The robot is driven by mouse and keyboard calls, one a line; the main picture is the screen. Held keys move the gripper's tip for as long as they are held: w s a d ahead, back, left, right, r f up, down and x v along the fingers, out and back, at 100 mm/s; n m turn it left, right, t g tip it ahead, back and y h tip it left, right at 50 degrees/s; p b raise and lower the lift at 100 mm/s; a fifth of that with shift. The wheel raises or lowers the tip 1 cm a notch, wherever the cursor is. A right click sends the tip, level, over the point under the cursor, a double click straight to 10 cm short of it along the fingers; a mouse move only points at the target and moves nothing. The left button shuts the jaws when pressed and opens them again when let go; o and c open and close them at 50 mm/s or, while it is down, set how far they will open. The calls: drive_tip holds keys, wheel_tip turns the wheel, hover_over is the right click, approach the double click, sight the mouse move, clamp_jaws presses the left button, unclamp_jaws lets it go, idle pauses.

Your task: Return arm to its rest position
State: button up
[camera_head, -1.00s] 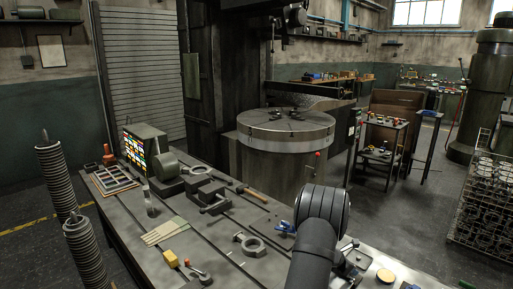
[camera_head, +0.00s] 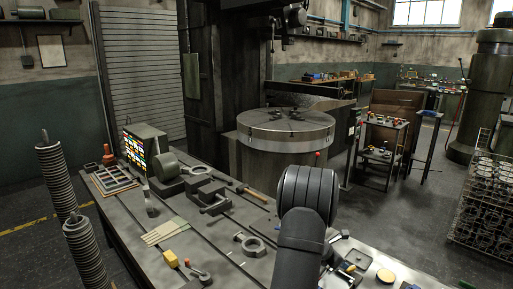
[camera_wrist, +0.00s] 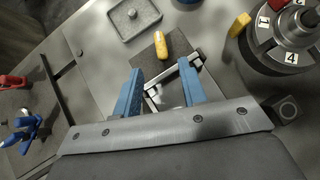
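My arm (camera_head: 300,235) rises from the bottom edge of the head view, over the right part of the workbench. Its dark ribbed joint is uppermost and hides my gripper in that view. In the wrist view my gripper (camera_wrist: 159,67) shows two blue fingers standing well apart. Nothing is clearly held between them. A small metal frame-like piece (camera_wrist: 174,75) shows between and behind the fingers; its distance from them is unclear. A yellow-capped cylinder (camera_wrist: 161,47) on a dark pad lies beyond the fingertips.
The wrist view shows a numbered chuck (camera_wrist: 278,43) at right, a shallow tray (camera_wrist: 132,17) at top and a blue tool (camera_wrist: 22,131) at left. The workbench (camera_head: 120,215) carries a metal ring nut (camera_head: 249,244), a vise (camera_head: 210,197) and a hammer (camera_head: 252,193). Ribbed posts (camera_head: 84,255) stand at left.

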approach(350, 267)
drive_tip(key=x, duration=0.9)
drive_tip(key=shift+s+r+n+t, duration=0.1)
drive_tip(key=shift+s+n+t, duration=0.05)
drive_tip(key=shift+n+t, duration=0.45)
drive_tip(key=s+a+r+y, duration=0.1)
drive_tip(key=s+a+r, duration=0.4)
drive_tip(key=a+r, duration=0.4)
drive_tip(key=shift+s+a+r+g+y, duration=0.15)
drive_tip(key=shift+a+r+g+y, duration=0.2)
drive_tip(key=shift+a, duration=1.7)
drive_tip(key=shift+r, duration=0.1)
